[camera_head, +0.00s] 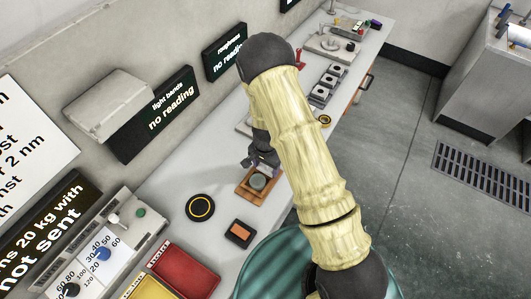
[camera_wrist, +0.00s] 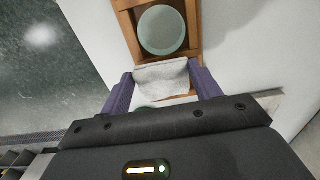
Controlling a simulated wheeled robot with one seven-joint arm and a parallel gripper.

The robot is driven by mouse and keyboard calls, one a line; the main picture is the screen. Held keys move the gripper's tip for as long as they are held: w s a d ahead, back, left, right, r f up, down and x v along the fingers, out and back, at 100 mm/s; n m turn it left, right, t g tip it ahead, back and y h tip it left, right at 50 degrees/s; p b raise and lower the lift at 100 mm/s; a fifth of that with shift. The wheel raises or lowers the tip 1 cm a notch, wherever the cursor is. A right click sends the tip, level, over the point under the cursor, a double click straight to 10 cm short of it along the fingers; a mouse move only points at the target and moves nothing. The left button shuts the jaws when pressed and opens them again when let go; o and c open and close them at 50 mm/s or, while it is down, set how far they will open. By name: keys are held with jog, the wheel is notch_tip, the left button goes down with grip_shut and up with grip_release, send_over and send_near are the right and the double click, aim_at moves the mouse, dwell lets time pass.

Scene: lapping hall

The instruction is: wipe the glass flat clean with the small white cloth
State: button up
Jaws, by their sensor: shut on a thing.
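The glass flat (camera_wrist: 162,30) is a pale grey-green disc lying in a wooden tray (camera_wrist: 194,58), in the top middle of the wrist view. In the head view the glass flat (camera_head: 258,181) sits in the same tray on the bench, just below my gripper (camera_head: 262,160). The small white cloth (camera_wrist: 162,76) is between the purple fingers of my gripper (camera_wrist: 163,92) in the wrist view. My gripper is shut on the cloth, at the near edge of the tray. The cloth's far edge is close to the disc; I cannot tell whether they touch.
A round black pad with a yellow ring (camera_head: 200,208) and a small orange block in a dark holder (camera_head: 239,233) lie nearby on the bench. Red (camera_head: 184,272) and yellow bins stand at the near end. Light bands (camera_head: 163,106) and roughness displays read "no reading".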

jog(key=r+p, duration=0.1)
jog(key=r, duration=0.2)
jog(key=shift+s+a+r+p, duration=0.1)
jog(key=shift+s+p, duration=0.25)
jog(key=shift+r+p, duration=1.25)
jog(key=shift+r, duration=0.35)
